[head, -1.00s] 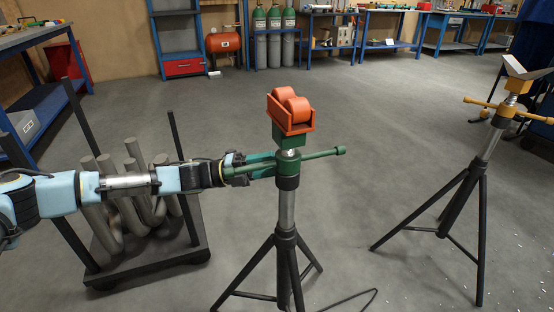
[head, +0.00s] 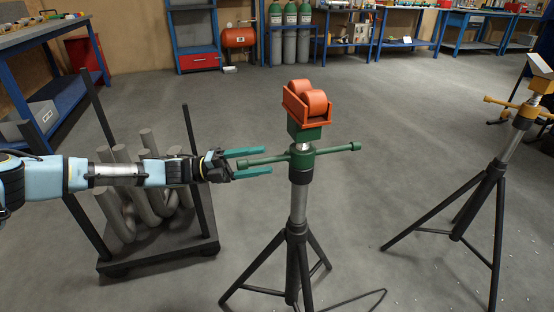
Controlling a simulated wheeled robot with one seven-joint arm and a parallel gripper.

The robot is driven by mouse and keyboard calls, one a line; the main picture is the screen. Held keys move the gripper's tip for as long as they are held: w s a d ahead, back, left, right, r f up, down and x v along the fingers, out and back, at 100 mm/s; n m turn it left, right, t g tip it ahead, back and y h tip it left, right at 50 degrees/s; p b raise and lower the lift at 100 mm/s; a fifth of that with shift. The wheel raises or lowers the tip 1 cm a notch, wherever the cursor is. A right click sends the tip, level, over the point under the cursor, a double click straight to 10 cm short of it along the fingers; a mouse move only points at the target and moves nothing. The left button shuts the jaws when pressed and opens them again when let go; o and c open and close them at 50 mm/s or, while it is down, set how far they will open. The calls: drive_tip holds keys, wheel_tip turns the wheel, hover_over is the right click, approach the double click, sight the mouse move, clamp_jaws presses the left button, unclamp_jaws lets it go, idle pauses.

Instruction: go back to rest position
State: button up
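My gripper (head: 268,161) reaches in from the left at the end of my light-blue arm. Its two teal fingers are apart, pointing right, with nothing held between them. The roller stand (head: 298,205) is upright on black tripod legs, with orange rollers (head: 313,102) on top.
A dark cart (head: 165,254) holding bent grey pipes (head: 148,205) stands below and behind my arm. A second stand with a yellow handle (head: 497,101) is at the right. Open floor lies between the stands and the back benches.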

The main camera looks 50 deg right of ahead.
drive_tip(key=shift+v, duration=1.2)
drive_tip(key=w+a+f+m+t+y, duration=0.25)
drive_tip(key=a+m+t, duration=0.2)
drive_tip(key=a, duration=0.25)
drive_tip(key=w+a+f+m+t+y, duration=0.1)
drive_tip(key=a+f+m+t+y, duration=0.25)
drive_tip(key=a+m, duration=0.3)
drive_tip(key=w+a+r+m+t+y, duration=0.1)
drive_tip(key=w+a+m+t+y, duration=0.15)
drive_tip(key=w+a, duration=0.45)
drive_tip(key=w+a+r+m+t+y, duration=0.1)
drive_tip(key=w+a+m+t, duration=0.2)
drive_tip(key=a, duration=0.9)
drive_tip(key=a+r+m+t+y, duration=0.1)
drive_tip(key=a+r+m+t, duration=0.3)
drive_tip(key=a, duration=0.4)
drive_tip(key=a+r+m+t, duration=0.25)
drive_tip(key=a+r, duration=0.35)
drive_tip(key=a, duration=0.3)
wheel_tip(320, 180, up, 15)
drive_tip(key=m+p, duration=0.1)
drive_tip(key=p, duration=1.4)
drive_tip(key=shift+w+g, duration=0.2)
drive_tip(key=shift+g, duration=0.1)
